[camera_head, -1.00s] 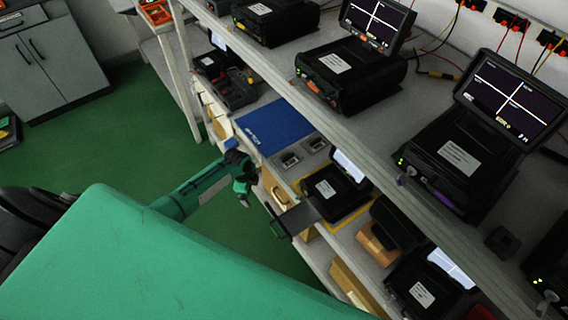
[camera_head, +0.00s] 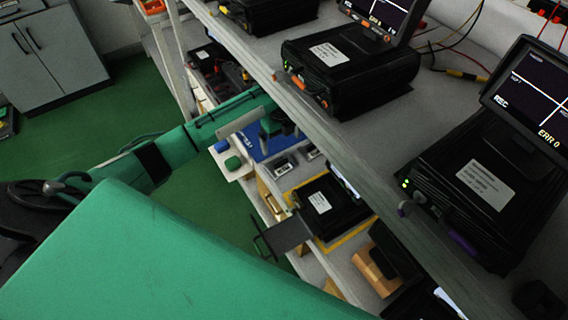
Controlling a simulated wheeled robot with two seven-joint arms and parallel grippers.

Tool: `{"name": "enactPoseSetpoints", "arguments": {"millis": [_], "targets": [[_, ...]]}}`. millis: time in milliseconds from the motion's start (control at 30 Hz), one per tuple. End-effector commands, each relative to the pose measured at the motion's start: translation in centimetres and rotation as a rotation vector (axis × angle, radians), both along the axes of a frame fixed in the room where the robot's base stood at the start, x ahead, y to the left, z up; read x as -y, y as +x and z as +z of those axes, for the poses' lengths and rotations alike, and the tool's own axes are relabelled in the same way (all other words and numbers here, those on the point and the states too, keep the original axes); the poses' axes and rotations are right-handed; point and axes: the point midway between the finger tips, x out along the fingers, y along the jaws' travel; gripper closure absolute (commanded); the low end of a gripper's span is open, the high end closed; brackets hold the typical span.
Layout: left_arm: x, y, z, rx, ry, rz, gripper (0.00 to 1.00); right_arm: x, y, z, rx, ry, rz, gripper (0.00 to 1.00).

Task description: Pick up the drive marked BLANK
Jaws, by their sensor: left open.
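My left gripper (camera_head: 282,124) is open over the blue mat (camera_head: 257,150) on the lower shelf. Its fingers are small and dark, partly hidden by the green wrist, so I cannot tell whether anything is between them. Two small grey boxes with pale labels, possibly drives, lie just in front of the mat: one box (camera_head: 284,165) is clear of the gripper, and the other (camera_head: 312,152) is partly under the upper shelf edge. I cannot read BLANK on either. My right gripper is not in view.
A black unit (camera_head: 335,208) on the lower shelf has its flat tray (camera_head: 280,237) pulled out over the shelf front. The upper shelf (camera_head: 335,130) overhangs close to my left arm. It carries black units (camera_head: 350,75) with screens. Green floor lies open at left.

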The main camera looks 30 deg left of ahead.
Motion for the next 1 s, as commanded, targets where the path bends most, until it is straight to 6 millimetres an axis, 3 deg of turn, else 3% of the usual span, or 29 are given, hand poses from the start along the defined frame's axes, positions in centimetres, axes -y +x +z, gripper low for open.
{"name": "enactPoseSetpoints", "arguments": {"millis": [200,467,700,1000], "targets": [[0.0,-0.1,-3.8,-0.003,-0.001,0.003,0.00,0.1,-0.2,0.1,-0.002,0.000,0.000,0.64],[0.1,-0.2,-6.0,-0.001,-0.002,0.002,0.00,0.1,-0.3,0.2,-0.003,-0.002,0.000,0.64],[0.0,-0.5,-9.5,-0.002,-0.001,0.003,0.00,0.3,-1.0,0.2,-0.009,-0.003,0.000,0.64],[0.0,-0.4,-10.5,0.001,0.000,0.002,0.00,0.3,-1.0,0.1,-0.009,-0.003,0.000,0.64]]}}
